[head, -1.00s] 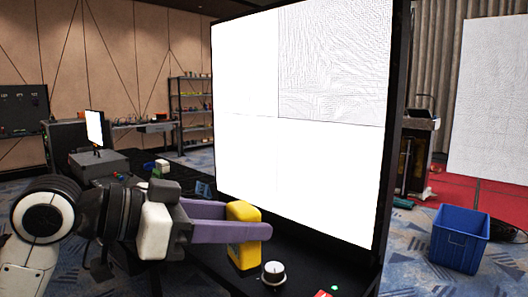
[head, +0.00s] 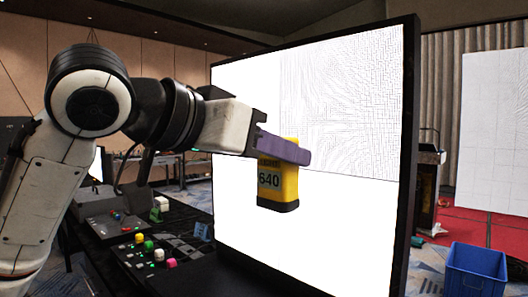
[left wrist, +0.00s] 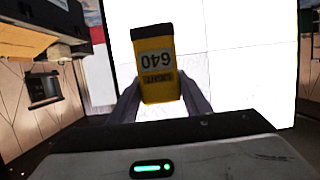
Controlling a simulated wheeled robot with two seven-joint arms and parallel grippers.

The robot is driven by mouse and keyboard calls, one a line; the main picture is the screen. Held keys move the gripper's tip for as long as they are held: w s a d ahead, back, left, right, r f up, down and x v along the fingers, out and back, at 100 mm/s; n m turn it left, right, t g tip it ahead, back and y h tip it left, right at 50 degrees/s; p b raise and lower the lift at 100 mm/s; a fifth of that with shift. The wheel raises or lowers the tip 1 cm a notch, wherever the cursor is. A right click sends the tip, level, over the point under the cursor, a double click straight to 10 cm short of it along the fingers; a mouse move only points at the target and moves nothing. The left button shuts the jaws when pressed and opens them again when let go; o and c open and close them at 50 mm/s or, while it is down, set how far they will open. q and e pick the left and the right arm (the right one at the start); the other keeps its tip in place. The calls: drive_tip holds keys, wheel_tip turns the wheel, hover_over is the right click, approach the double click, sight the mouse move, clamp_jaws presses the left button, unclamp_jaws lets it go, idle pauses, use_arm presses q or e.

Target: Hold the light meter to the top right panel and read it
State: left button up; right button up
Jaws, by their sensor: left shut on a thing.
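The yellow light meter (head: 290,187) with a black base hangs upright in my left gripper (head: 300,152), whose purple fingers are shut on its upper part. A pale patch on it shows 640. It also shows upside down between the fingers in the left wrist view (left wrist: 158,78). The top right panel (head: 340,100) is bright with a fine dark line pattern. My right gripper is not in view.
The video wall has a dark frame (head: 408,140). Below it a black desk holds several coloured knobs and buttons (head: 148,245). A blue crate (head: 475,270) stands on the floor at right. A white panel (head: 495,130) stands at far right.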

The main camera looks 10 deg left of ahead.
use_arm(q)
drive_tip(key=w+d+p, duration=0.1)
drive_tip(key=w+d, duration=0.3)
drive_tip(key=w, duration=0.1)
drive_tip(key=shift+w, duration=0.4)
